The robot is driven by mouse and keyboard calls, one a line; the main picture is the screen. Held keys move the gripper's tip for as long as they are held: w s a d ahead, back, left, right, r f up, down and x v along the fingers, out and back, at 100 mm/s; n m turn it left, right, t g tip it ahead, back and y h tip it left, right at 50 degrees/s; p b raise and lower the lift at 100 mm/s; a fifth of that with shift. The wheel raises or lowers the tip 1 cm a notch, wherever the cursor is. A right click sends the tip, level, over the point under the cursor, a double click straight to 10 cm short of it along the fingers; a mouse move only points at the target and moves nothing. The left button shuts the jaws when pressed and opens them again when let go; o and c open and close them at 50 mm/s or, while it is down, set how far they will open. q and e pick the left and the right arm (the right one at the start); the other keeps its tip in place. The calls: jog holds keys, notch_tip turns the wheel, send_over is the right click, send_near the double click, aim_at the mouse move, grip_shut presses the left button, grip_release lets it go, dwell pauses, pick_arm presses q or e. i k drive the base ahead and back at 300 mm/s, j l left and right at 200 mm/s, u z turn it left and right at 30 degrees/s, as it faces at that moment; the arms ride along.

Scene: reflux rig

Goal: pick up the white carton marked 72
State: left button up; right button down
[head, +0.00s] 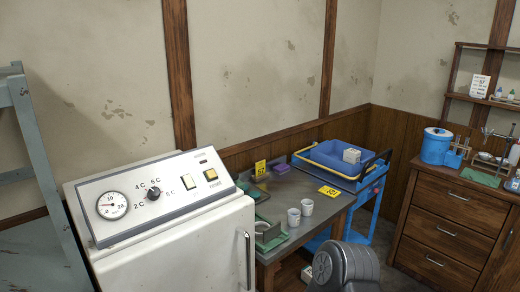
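A small white carton (351,155) sits in the blue tray (322,160) on top of a blue cart at the back. Its marking is too small to read. Another small white item (307,273) shows low under the table, partly hidden, and I cannot tell what it is. Neither of my grippers is in view. A dark grey rounded part at the bottom centre looks like one of my own arm links.
The grey table (310,190) holds two white cups (294,217), green trays and yellow tags (329,191). A white cabinet with a dial panel (150,195) stands at left. A wooden drawer unit (450,220) bearing a blue container (436,146) stands at right.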

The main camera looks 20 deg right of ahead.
aim_at(352, 157)
jog(key=i+l+z, duration=0.2)
jog(key=l+z, duration=0.25)
jog(key=i+l+z, duration=0.2)
jog(key=z, duration=0.25)
jog(key=i+l+z, duration=0.15)
jog(key=i+z, duration=0.5)
jog(key=z, duration=0.25)
jog(key=i+l+z, duration=0.1)
jog(key=i+z, duration=0.35)
jog(key=i, duration=0.8)
jog(key=i+j+u, duration=0.1)
jog(key=i+u, duration=0.15)
jog(key=i, duration=0.25)
jog(key=i+u, duration=0.3)
jog(key=i, duration=0.15)
jog(key=i+l+u, duration=0.25)
jog(key=i, duration=0.25)
jog(key=i+l+u, duration=0.15)
jog(key=i+u, duration=0.15)
jog(key=i, duration=0.15)
jog(key=k+u, duration=0.1)
jog(key=i, duration=0.2)
jog(key=z, duration=0.05)
